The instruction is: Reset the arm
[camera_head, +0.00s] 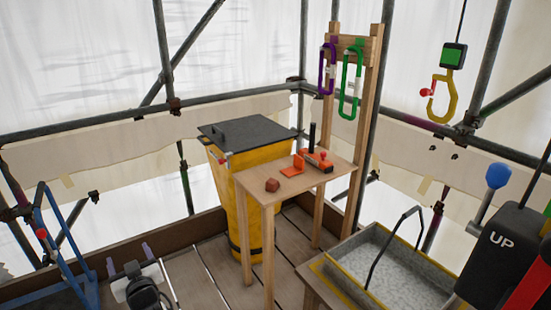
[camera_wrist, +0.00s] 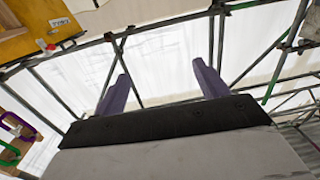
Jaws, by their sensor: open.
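My gripper (camera_head: 128,268) is low at the left in the head view, above the plank floor and apart from the table. Its two purple fingers stand wide apart with nothing between them. In the wrist view the open fingers (camera_wrist: 160,85) point toward the scaffold poles and white sheeting. The gripper touches nothing that I can see. Part of my arm shows dark behind it at the bottom edge of the head view.
A wooden table (camera_head: 322,178) holds a reddish block (camera_head: 272,185) and orange tools. Behind it stands a yellow bin (camera_head: 228,200) with a dark lid. A grey tray (camera_head: 345,262), a hanging hook (camera_head: 445,95) and an UP control box (camera_head: 500,245) are right. A blue frame (camera_head: 62,250) stands left.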

